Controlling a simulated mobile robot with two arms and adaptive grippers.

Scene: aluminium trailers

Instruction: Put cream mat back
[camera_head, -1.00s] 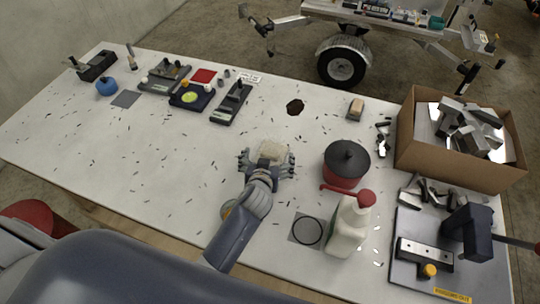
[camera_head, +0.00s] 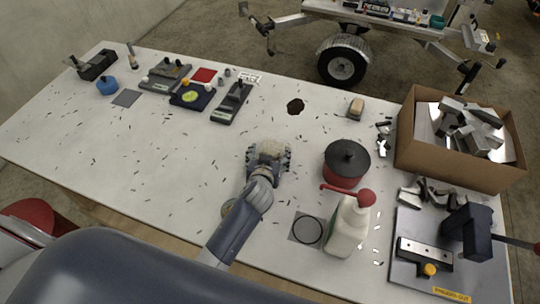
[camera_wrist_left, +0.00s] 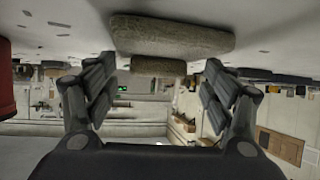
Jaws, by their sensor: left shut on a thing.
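The cream mat (camera_head: 268,148), a pale fuzzy-looking slab, is at my left gripper (camera_head: 268,157) near the middle of the white table. The gripper's fingers are closed in on it from both sides, and the hand hides its near part. In the left wrist view the mat (camera_wrist_left: 172,36) shows as a rough, thick slab beyond the fingers (camera_wrist_left: 158,92), with a smaller rough piece just under it. Whether it touches the table is hard to tell. My right gripper is not in view.
A red pot with a dark lid (camera_head: 346,164) and a white bottle with a red cap (camera_head: 348,226) stand to the right. A square with a ring (camera_head: 307,229) lies beside the bottle. A cardboard box (camera_head: 455,160) holds metal pieces. The table's left middle is mostly clear.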

